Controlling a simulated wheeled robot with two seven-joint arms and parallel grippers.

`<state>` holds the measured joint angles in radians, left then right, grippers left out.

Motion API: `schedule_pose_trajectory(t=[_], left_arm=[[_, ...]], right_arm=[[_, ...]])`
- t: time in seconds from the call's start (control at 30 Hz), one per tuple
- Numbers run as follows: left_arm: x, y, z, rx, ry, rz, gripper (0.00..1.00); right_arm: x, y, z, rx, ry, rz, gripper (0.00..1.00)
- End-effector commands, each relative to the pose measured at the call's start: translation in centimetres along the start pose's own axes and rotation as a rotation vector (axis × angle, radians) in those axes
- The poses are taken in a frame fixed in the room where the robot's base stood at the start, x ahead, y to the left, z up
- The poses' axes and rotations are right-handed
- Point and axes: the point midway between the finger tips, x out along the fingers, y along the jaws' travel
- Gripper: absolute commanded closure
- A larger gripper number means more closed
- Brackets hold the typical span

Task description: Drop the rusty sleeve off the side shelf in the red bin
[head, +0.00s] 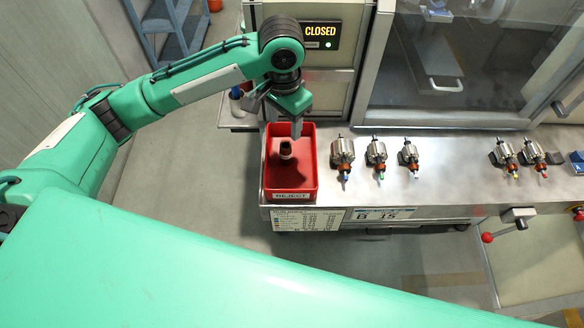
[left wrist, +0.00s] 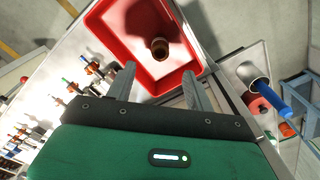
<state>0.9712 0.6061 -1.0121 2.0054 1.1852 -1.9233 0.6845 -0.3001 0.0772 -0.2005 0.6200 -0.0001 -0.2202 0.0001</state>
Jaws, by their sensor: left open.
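The rusty sleeve (head: 286,150), a small brown ring, is inside the red bin (head: 309,181) labelled REJECT. In the left wrist view the sleeve (left wrist: 160,49) shows inside the red bin (left wrist: 97,21), its dark opening visible. My left gripper (head: 296,135) is above the back part of the bin, open and empty. In the left wrist view its two fingers (left wrist: 158,84) are apart with nothing between them. The side shelf (head: 236,122) is left of the bin, partly hidden by my left arm. My right gripper is not in view.
Several armatures (head: 377,155) stand in a row on the steel bench right of the bin. A blue-handled tool in a cup (left wrist: 257,79) and a red item (left wrist: 261,106) are on the side shelf. A closed glazed cabinet (head: 450,60) stands behind.

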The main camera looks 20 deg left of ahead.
Motion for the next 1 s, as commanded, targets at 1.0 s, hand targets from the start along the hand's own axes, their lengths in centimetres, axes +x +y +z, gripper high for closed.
schedule_pose_trajectory(t=[1.0], left_arm=[[-5.6, 0.0, 0.0, -0.001, -0.001, 0.0, 0.47]], right_arm=[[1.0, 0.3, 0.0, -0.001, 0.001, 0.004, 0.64]])
